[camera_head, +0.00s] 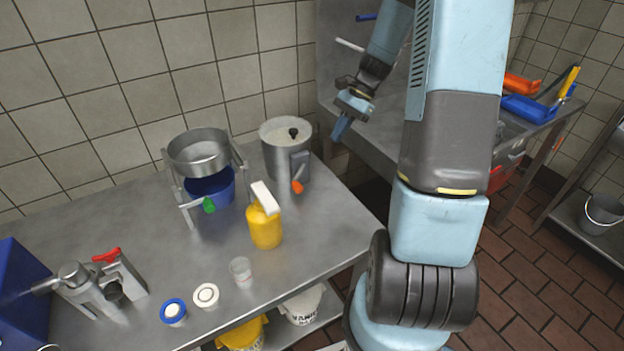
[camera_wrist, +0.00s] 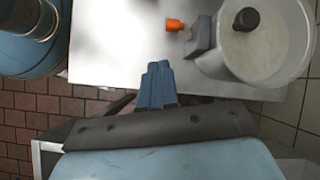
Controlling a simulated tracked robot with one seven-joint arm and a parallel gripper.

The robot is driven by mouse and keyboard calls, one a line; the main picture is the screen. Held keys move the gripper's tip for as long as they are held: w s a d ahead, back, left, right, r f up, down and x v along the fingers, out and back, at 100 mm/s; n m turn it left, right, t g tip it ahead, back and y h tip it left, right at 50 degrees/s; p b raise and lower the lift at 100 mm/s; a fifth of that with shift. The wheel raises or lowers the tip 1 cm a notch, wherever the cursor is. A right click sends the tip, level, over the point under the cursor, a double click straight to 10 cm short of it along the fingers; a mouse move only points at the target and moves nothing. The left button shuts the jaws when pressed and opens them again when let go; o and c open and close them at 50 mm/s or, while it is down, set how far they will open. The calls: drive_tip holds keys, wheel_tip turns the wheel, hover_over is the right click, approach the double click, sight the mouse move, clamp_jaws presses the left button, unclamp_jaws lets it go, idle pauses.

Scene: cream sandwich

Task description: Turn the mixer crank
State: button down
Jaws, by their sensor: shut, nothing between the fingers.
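The mixer (camera_head: 283,160) is a metal pot at the back right of the steel table, with a pale content and a dark knob at its middle. A grey box on its side carries the crank's orange knob (camera_head: 297,187). In the wrist view, the mixer (camera_wrist: 255,50) is at the upper right and the orange knob (camera_wrist: 175,25) is at the top. My gripper (camera_head: 341,129) is above and right of the mixer in the head view, apart from it. Its blue fingers (camera_wrist: 157,68) are shut and empty, and touch nothing.
A metal sifter (camera_head: 197,150) with a green knob stands over a blue bowl (camera_head: 212,188), left of the mixer. A yellow container (camera_head: 264,228) stands in front. Small cups and a clamp-like device (camera_head: 90,285) are at front left. The table's right front is clear.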

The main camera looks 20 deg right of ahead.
wheel_tip(320, 180, down, 8)
drive_tip(key=w+d+f+m+y, duration=0.1)
drive_tip(key=w+d+m+y, duration=0.1)
drive_tip(key=d+m+y, duration=0.1)
drive_tip(key=x, duration=0.9)
drive_tip(key=shift+a+f, duration=0.2)
drive_tip(key=shift+a, duration=0.15)
drive_tip(key=shift+s+a, duration=0.25)
drive_tip(key=shift+a, duration=0.8)
drive_tip(key=shift+s+a+r, duration=0.1)
drive_tip(key=shift+s+a, duration=0.05)
drive_tip(key=shift+a, duration=0.7)
